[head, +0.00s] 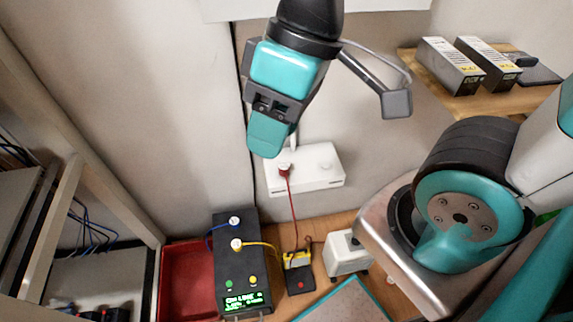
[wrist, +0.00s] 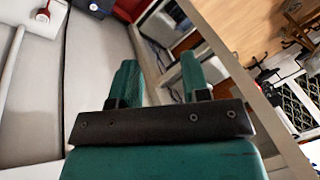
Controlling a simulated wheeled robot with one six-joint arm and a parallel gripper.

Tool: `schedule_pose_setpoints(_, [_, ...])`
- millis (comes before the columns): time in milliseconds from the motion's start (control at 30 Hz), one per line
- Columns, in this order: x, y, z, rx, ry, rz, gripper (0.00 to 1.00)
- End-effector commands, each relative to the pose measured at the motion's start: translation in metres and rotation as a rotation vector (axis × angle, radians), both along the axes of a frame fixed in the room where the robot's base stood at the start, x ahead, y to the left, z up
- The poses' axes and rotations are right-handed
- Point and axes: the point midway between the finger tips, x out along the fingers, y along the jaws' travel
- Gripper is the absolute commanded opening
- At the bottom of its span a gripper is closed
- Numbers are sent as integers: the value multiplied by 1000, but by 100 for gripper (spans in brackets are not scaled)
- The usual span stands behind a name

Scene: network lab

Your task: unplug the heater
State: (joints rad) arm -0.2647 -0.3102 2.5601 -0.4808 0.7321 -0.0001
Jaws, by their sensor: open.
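A white wall outlet box (head: 325,160) is fixed low on the wall in the head view. A red plug (head: 284,169) sits in its left side, and its red cable (head: 293,215) runs down to a small yellow and black device (head: 299,272). I cannot tell which device is the heater. My gripper (head: 266,143) is just above and left of the red plug, apart from it. In the wrist view my gripper (wrist: 160,80) is open with nothing between its fingers. A red round part (wrist: 43,14) shows at the top left there, likely the plug.
A black box (head: 238,265) with a lit display, a blue cable and a yellow cable stands beside a red bin (head: 187,280). A small white device (head: 347,252) is on the bench. Grey boxes (head: 450,65) sit on a shelf at right. A metal rack stands at left.

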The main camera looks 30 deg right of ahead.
Motion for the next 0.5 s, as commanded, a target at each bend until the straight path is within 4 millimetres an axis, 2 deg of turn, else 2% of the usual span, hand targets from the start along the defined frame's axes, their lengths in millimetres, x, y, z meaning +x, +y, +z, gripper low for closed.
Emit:
schedule_pose_setpoints(33, [0,0,0,0,0,0,52])
schedule_pose_setpoints(100, [4,0,-3,-2,-2,2,68])
schedule_pose_setpoints(167, [14,-1,-9,-8,-6,7,69])
schedule_pose_setpoints(267, [45,-6,-30,-28,-22,33,69])
schedule_pose_setpoints(367, [93,-19,-67,-64,-50,76,69])
schedule_pose_setpoints(500, [160,-50,-134,-134,-90,160,69])
